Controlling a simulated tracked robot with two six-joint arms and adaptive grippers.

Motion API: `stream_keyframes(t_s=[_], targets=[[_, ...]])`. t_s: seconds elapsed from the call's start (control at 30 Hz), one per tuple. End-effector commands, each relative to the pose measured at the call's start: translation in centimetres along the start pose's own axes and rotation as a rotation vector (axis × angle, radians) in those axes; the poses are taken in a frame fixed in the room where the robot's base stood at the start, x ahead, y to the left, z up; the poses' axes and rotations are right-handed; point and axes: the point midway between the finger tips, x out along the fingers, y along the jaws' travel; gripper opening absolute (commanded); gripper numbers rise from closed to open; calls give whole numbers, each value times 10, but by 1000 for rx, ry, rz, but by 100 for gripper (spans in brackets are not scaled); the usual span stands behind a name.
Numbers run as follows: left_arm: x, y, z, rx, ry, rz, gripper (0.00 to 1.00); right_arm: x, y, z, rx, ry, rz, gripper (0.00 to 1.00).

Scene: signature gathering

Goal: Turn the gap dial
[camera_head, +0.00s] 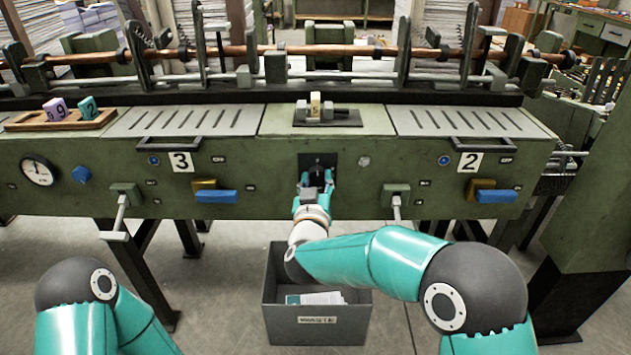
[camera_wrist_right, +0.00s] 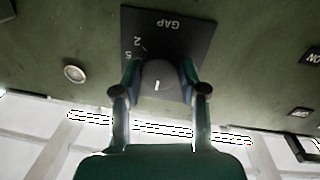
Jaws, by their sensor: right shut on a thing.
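The gap dial (camera_wrist_right: 157,80) is a dark round knob with a white mark, on a black plate (camera_wrist_right: 168,28) lettered GAP with numbers beside the knob. In the wrist view my right gripper (camera_wrist_right: 160,88) has one finger on each side of the dial and is shut on it. In the head view the right gripper (camera_head: 317,186) reaches the black plate (camera_head: 319,162) on the front of the green machine, and its fingers hide most of the dial. My left arm shows at the lower left, but its gripper is out of view.
A grey bin (camera_head: 318,325) with papers stands on the floor below the dial. Blue handles (camera_head: 215,196) and levers (camera_head: 397,205) stick out of the machine front on both sides. A gauge (camera_head: 37,170) and a blue knob (camera_head: 81,174) are at the left.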

Motion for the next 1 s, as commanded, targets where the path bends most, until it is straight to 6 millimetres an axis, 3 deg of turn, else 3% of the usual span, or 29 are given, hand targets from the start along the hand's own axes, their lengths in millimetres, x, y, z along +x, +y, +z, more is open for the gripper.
stream_keyframes(t_s=[0.47, 1.0], targets=[[14, -5, 0, 0, 0, 0, 0, -1, 0, 1, 154, -8, -9, 7], [50, -18, 0, 0, 0, 0, 0, 0, 1, 1, 640, -43, -15, 7]])
